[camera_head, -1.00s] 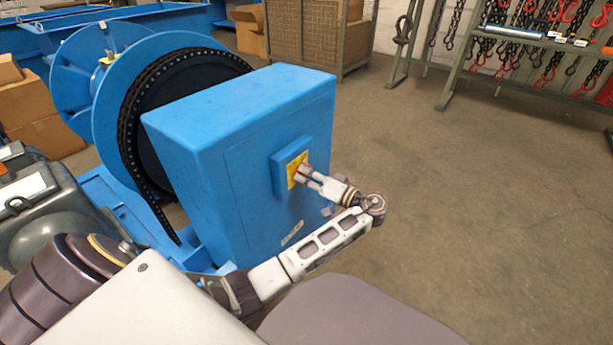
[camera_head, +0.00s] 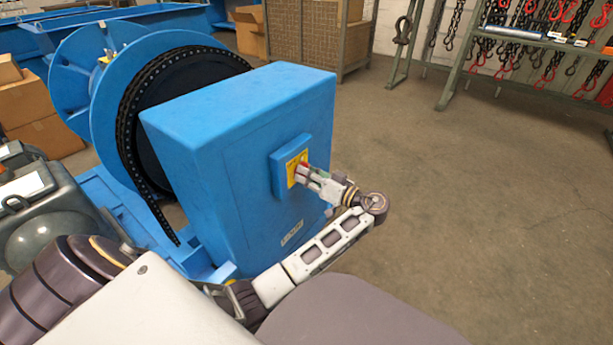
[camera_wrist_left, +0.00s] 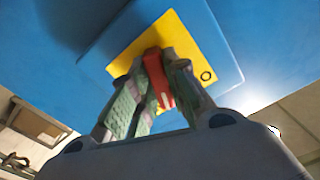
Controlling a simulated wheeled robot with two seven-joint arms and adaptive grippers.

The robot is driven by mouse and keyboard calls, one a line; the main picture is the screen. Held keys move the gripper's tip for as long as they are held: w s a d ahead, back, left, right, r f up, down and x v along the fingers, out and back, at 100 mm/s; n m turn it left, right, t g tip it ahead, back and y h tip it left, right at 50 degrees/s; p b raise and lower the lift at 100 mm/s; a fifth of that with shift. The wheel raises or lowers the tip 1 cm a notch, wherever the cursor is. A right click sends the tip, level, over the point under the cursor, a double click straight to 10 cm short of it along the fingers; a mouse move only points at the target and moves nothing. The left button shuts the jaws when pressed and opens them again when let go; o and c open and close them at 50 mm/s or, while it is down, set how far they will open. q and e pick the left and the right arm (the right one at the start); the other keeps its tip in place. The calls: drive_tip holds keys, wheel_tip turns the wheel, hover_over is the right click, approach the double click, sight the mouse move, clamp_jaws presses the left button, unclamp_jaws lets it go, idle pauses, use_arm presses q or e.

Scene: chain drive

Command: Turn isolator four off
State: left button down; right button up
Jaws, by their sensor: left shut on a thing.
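The isolator is a red handle (camera_wrist_left: 158,78) on a yellow plate (camera_wrist_left: 188,45), set on a blue box that stands out from the side of a large blue cabinet (camera_head: 240,190). The yellow plate also shows in the head view (camera_head: 292,171). My left gripper (camera_head: 304,173) is at the plate. In the left wrist view its fingers (camera_wrist_left: 150,90) are shut on the red handle, one on each side. A small round mark shows at the plate's corner. The fingers hide part of the handle. My right gripper is not in view.
A blue drum with a black chain (camera_head: 135,130) stands behind the cabinet. Cardboard boxes (camera_head: 40,125) are at the left. A mesh cage (camera_head: 310,35) and a rack of chains (camera_head: 530,50) stand at the back. The floor (camera_head: 480,200) to the right is clear.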

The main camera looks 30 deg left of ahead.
use_arm(q)
drive_tip(key=n, duration=0.6)
drive_tip(key=shift+n, duration=0.4)
drive_tip(key=n, duration=0.6)
drive_tip(key=shift+w+n, duration=0.1)
drive_tip(key=shift+n, duration=0.2)
drive_tip(key=c, duration=1.4)
unclamp_jaws()
drive_tip(key=shift+r, duration=0.1)
drive_tip(key=shift+r, duration=5)
